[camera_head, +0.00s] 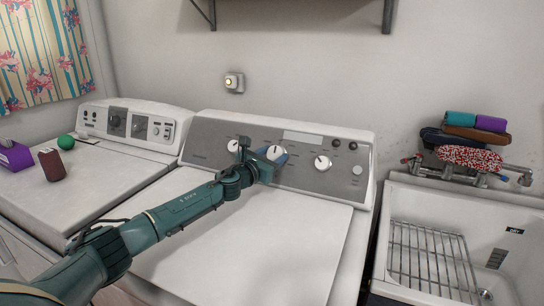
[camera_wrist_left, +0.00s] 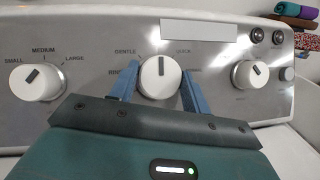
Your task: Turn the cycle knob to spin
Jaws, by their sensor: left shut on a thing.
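The cycle knob (camera_wrist_left: 160,79) is a round white dial, the middle one of three on the washer's grey control panel (camera_head: 214,137). It also shows in the head view (camera_head: 275,152). My left gripper (camera_head: 266,160) is at the panel. In the left wrist view its blue fingers (camera_wrist_left: 160,84) stand one on each side of the knob, shut on it. The knob's dark pointer line points about straight up, between the words GENTLE and QUICK. The lettering at lower left and right is partly covered by the fingers. My right gripper is not in view.
The small-medium-large knob (camera_wrist_left: 35,82) is left, another knob (camera_wrist_left: 250,75) right. The washer's lid (camera_head: 290,245) is clear beneath my arm. A second machine (camera_head: 100,170) stands left, bearing a green ball (camera_head: 66,142) and a brown object (camera_head: 52,165). A sink (camera_head: 440,205) with a rack is right.

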